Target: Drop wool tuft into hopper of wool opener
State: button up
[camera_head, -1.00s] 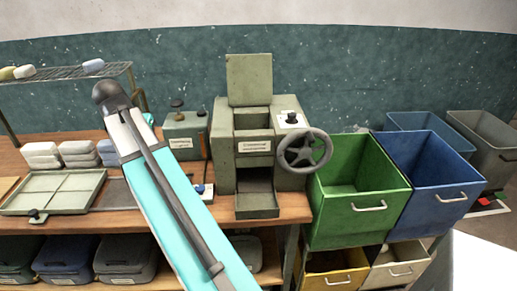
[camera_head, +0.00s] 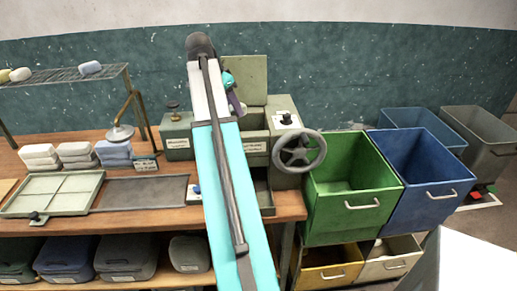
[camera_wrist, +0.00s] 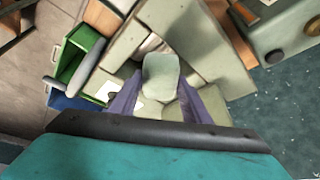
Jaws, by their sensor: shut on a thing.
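The wool opener (camera_head: 286,180) is a grey-green machine on the bench, with a raised back plate (camera_head: 255,76) behind its hopper and a handwheel (camera_head: 301,151) at its right. My gripper (camera_head: 236,106) is over the hopper's left part, and my arm covers much of the machine's left side. In the wrist view, my gripper's purple fingers (camera_wrist: 160,98) are shut on a pale grey-green wool tuft (camera_wrist: 160,75). The tuft is above the machine's pale green panels. The head view hides the tuft, and its exact height over the opening cannot be told.
A green bin (camera_head: 350,215) and a blue bin (camera_head: 420,200) stand right of the machine. A divided tray (camera_head: 52,192) and folded pale stacks (camera_head: 77,155) lie on the bench at left. A wire rack (camera_head: 60,78) holds several tufts.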

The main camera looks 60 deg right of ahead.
jog(key=shift+m, duration=0.5)
jog(key=s+d, duration=0.1)
jog(key=s, duration=0.1)
jog(key=s+d+r, duration=0.1)
jog(key=s+d, duration=0.1)
jog(key=shift+s+d+r, duration=0.1)
jog(key=shift+s+d, duration=0.1)
jog(key=shift+d, duration=0.05)
jog(key=shift+f, duration=0.2)
jog(key=shift+f+b, duration=1.5)
jog(key=shift+f, duration=1.3)
jog(key=o, duration=1.1)
jog(key=shift+r, duration=0.1)
jog(key=shift+w+b+v, duration=0.15)
jog(key=shift+b+v, duration=0.75)
jog(key=shift+v, duration=2.5)
jog(key=shift+w+b+v, duration=0.15)
jog(key=shift+b+v, duration=0.7)
jog(key=shift+v, duration=2.6)
